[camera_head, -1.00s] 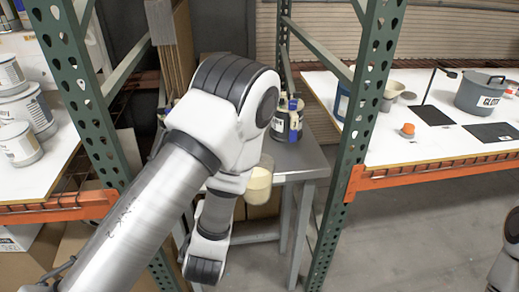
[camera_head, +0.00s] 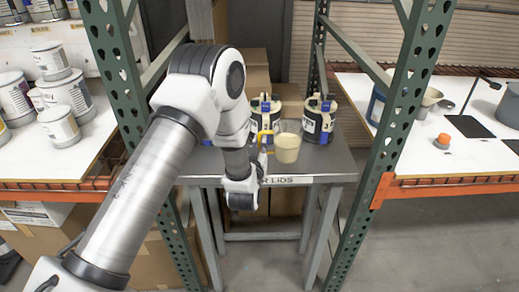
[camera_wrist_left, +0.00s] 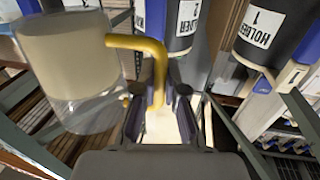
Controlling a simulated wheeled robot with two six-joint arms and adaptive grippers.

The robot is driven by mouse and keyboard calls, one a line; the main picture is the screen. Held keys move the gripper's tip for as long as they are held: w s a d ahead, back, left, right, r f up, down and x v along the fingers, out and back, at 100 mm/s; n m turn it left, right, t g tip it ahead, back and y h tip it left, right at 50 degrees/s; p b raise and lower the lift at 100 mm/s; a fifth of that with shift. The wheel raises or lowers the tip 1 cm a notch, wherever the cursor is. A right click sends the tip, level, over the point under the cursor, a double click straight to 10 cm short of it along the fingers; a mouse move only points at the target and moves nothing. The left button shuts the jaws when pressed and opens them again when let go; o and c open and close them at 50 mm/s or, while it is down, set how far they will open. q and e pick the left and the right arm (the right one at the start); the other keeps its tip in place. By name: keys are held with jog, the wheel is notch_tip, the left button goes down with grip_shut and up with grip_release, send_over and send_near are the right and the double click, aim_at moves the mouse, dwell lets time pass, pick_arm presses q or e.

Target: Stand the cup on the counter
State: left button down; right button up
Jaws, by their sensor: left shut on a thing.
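The cup (camera_head: 287,148) is clear with cream-coloured contents and a yellow handle. It looks upright in the head view, over the front part of the grey metal counter (camera_head: 338,165). I cannot tell whether its base touches the top. My left gripper (camera_head: 263,142) is at the cup's left side, shut on the handle. In the left wrist view the cup (camera_wrist_left: 72,62) is at the upper left, and the handle (camera_wrist_left: 150,46) runs between the fingers of the gripper (camera_wrist_left: 160,95). My right gripper is not in view.
Two dark holders stand behind the cup on the counter: one at the right (camera_head: 318,118), the other (camera_head: 265,108) partly hidden by my arm. Green rack posts (camera_head: 400,110) flank the counter. Its right side is clear.

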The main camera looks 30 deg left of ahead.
pick_arm(q)
notch_tip(320, 180, down, 3)
jog(key=shift+w+a+f+p, duration=0.1)
jog(key=shift+w+f+p, duration=0.1)
jog(key=shift+p, duration=0.35)
jog(key=shift+f, duration=0.1)
jog(key=shift+s, duration=0.1)
jog(key=shift+f, duration=0.15)
jog(key=c, duration=1.2)
grip_release()
jog(key=shift+c, duration=0.2)
